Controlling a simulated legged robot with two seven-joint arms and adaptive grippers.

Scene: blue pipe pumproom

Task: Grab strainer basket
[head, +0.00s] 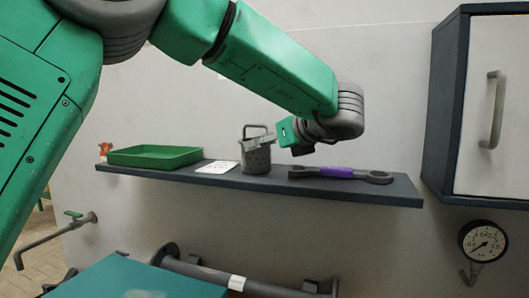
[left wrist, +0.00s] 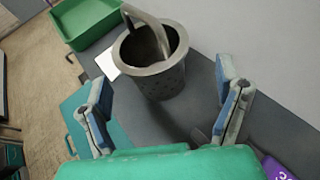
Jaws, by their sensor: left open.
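The strainer basket (head: 256,158) is a grey metal cup with small holes and a loop handle. It stands upright on the dark wall shelf (head: 400,189). In the left wrist view the basket (left wrist: 158,82) is ahead of the open fingers, with its handle arching over the top. My left gripper (head: 277,143) reaches in from the right of the basket, at about rim height. In the left wrist view its fingers (left wrist: 165,82) are spread apart, with the basket between and beyond their tips. I cannot tell whether a finger touches it. My right gripper is not in view.
A green tray (head: 155,156) and a white card (head: 216,167) lie left of the basket. A wrench with a purple grip (head: 338,173) lies to the right. A wall cabinet (head: 500,110) and a gauge (head: 483,241) are at far right.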

